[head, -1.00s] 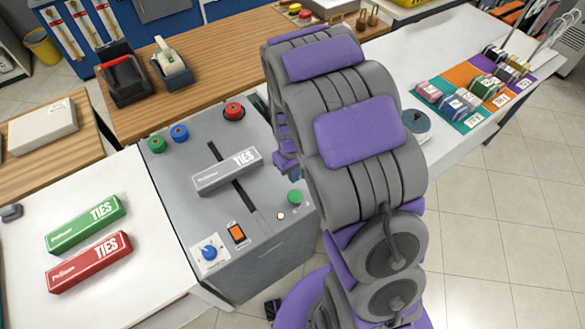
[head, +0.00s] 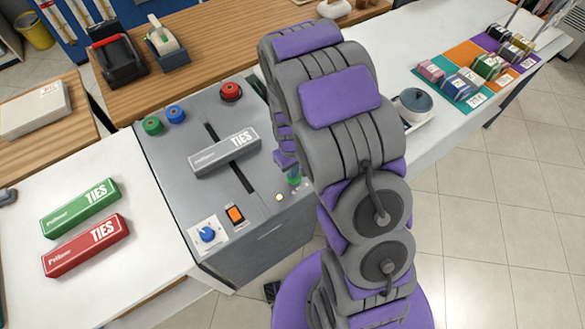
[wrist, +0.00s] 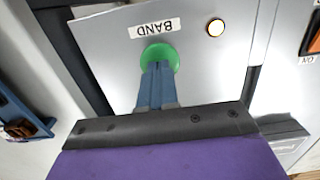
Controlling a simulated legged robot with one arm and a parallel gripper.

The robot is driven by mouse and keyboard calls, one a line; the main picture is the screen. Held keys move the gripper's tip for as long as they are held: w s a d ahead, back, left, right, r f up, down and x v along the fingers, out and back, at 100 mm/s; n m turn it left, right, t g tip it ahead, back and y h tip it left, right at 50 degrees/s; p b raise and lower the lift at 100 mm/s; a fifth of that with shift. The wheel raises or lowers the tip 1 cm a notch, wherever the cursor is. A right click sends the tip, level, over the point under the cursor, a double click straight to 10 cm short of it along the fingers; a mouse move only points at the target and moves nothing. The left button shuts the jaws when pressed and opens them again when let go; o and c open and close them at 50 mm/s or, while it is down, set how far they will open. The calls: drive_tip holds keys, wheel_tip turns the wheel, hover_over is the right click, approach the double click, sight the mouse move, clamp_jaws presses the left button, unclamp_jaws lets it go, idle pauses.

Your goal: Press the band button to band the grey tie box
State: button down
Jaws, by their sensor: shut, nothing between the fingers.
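The grey tie box (head: 225,153) lies across the dark slot of the grey banding machine (head: 185,190) in the head view. I see no band around it. The green band button (head: 294,180) is at the machine's right edge, partly covered by my arm. In the wrist view the green button (wrist: 163,52) sits below the BAND label (wrist: 156,28). My gripper (wrist: 158,68) is shut and empty, its blue fingertips at the button and covering part of it. I cannot tell whether the button is pushed in.
A small pale lamp (wrist: 216,28) is beside the button. An orange switch (head: 235,214) and a blue knob (head: 207,234) are at the machine's front. Green (head: 80,207) and red (head: 86,245) tie boxes lie on the white counter to the left.

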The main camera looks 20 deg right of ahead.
drive_tip(key=shift+s+f+p, duration=0.3)
drive_tip(key=shift+f, duration=0.5)
drive_tip(key=shift+s+f, duration=0.45)
drive_tip(key=shift+s, duration=0.05)
drive_tip(key=shift+w+r, duration=0.15)
drive_tip(key=shift+r, duration=0.35)
wheel_tip(320, 180, up, 14)
drive_tip(key=w+p, duration=0.2)
drive_tip(key=p, duration=0.2)
drive_tip(key=shift+r, duration=0.2)
drive_tip(key=shift+w+a, duration=0.1)
